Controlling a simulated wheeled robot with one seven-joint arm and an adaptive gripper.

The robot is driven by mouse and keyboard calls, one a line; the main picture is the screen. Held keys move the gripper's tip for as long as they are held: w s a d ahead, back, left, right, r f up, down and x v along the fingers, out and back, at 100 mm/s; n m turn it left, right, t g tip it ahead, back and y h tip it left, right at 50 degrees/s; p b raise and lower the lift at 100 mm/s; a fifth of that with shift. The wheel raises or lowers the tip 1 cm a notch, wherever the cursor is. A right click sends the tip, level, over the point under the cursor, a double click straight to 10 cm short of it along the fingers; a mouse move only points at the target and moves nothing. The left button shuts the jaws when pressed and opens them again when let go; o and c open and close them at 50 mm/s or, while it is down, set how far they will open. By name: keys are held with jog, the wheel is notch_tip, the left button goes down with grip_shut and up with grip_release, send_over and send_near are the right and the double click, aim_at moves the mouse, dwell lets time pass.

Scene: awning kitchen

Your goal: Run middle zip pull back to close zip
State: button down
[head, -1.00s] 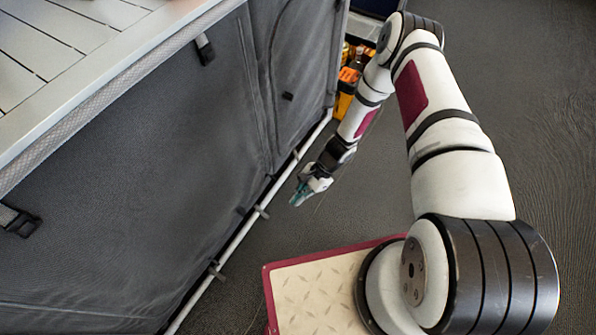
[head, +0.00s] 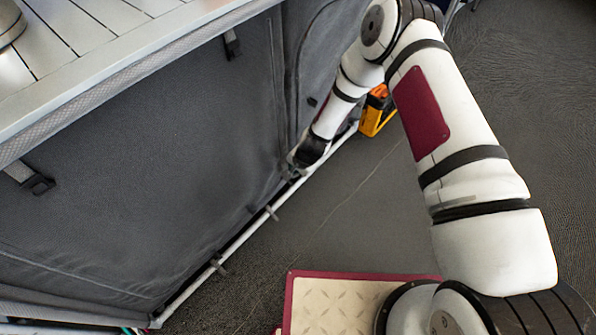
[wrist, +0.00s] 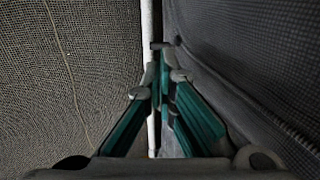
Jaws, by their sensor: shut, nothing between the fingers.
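The kitchen's grey fabric front (head: 170,150) fills the left of the head view. A vertical seam (head: 279,90) and a curved seam (head: 298,70) run down it; I cannot tell which is the middle zip. A small dark tab (head: 312,101) sits on the panel right of them, but I cannot tell if it is a zip pull. My gripper (head: 293,173) is low against the fabric's bottom edge, partly hidden in the head view. In the wrist view my gripper (wrist: 166,78) is shut and empty, its green-padded fingers beside the fabric wall (wrist: 250,70).
A white bottom pole (head: 240,240) with dark clips (head: 272,212) runs along the fabric's foot; it also shows in the wrist view (wrist: 146,30). A yellow-orange item (head: 376,112) stands on the floor beyond my arm. A slatted worktop (head: 100,50) overhangs the front.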

aim_at(290, 184)
jog(key=b+x, duration=0.3)
jog(key=x, duration=0.3)
jog(key=shift+w+a+f, duration=0.15)
jog(key=shift+f, duration=0.2)
jog(key=shift+f, duration=2.5)
